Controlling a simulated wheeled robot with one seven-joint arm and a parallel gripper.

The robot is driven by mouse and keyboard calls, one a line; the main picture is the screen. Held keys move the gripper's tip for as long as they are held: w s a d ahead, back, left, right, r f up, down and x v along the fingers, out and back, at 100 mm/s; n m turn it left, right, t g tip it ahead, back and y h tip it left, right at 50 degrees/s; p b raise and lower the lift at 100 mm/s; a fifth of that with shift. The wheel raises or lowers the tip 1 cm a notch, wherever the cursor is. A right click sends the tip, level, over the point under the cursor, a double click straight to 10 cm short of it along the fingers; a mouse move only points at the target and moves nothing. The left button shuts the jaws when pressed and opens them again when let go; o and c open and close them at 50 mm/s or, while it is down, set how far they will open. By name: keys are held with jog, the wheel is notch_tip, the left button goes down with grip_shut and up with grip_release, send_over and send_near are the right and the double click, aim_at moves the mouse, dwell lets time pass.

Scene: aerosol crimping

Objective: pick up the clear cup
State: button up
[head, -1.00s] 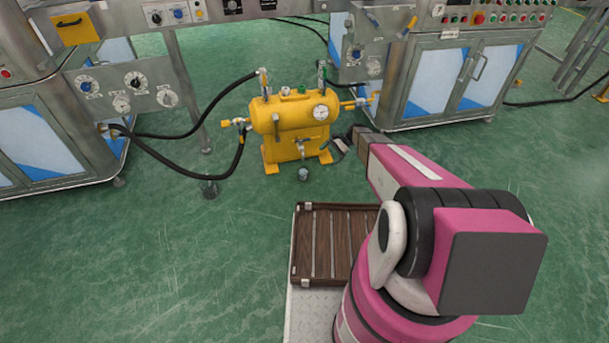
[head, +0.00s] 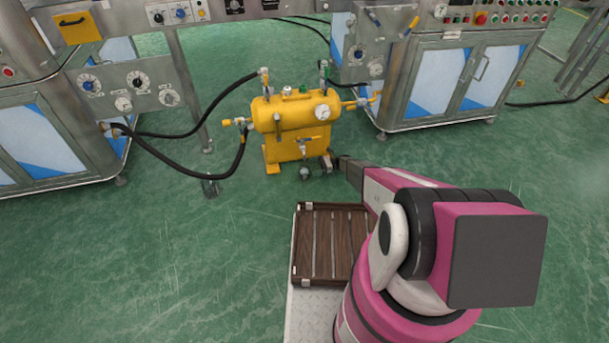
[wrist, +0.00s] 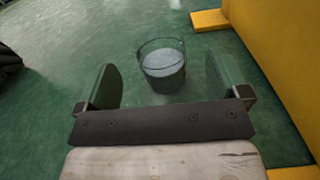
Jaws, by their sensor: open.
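The clear cup (wrist: 162,72) stands upright on the green floor in the wrist view. It looks like a small see-through bucket with a thin handle and pale grey contents. My gripper (wrist: 164,82) is open, with one finger on each side of the picture. The cup shows between the fingers and a little beyond them, apparently untouched. In the head view the cup (head: 305,173) is small, on the floor in front of the yellow tank. My gripper (head: 327,163) is just right of it there, and its finger details are too small to tell.
The yellow tank (head: 296,118) stands right behind the cup, and its side (wrist: 285,60) fills the right of the wrist view. Black hoses (head: 180,134) run left from it. A slatted wooden tray (head: 325,283) lies nearer me.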

aim_at(305, 168)
jog(key=shift+x, duration=3.05)
jog(key=c, duration=1.2)
jog(key=shift+o, duration=0.2)
jog(key=shift+s, duration=0.1)
